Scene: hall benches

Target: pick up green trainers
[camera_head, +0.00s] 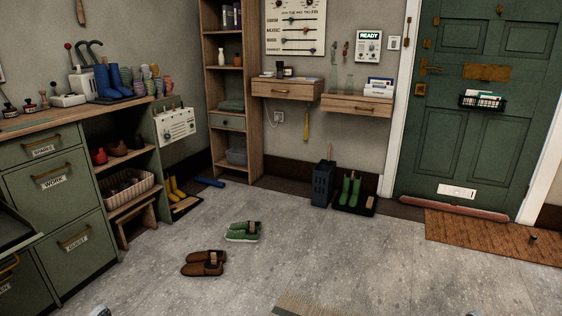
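The green trainers (242,232) are a pair with pale soles on the grey floor, near the middle of the head view. They lie side by side, and a small tan tag shows on them. Nothing touches them from above. Neither of my grippers shows clearly. Only small pale pieces, perhaps parts of my arms, cut into the bottom edge at left and right. I cannot see any fingers.
Brown shoes (204,263) lie just in front and left of the trainers. Green boots (349,190) stand on a dark tray by the back wall. Green drawers (61,191) line the left. A striped mat (310,304) edges in at the bottom. The floor right of the trainers is clear.

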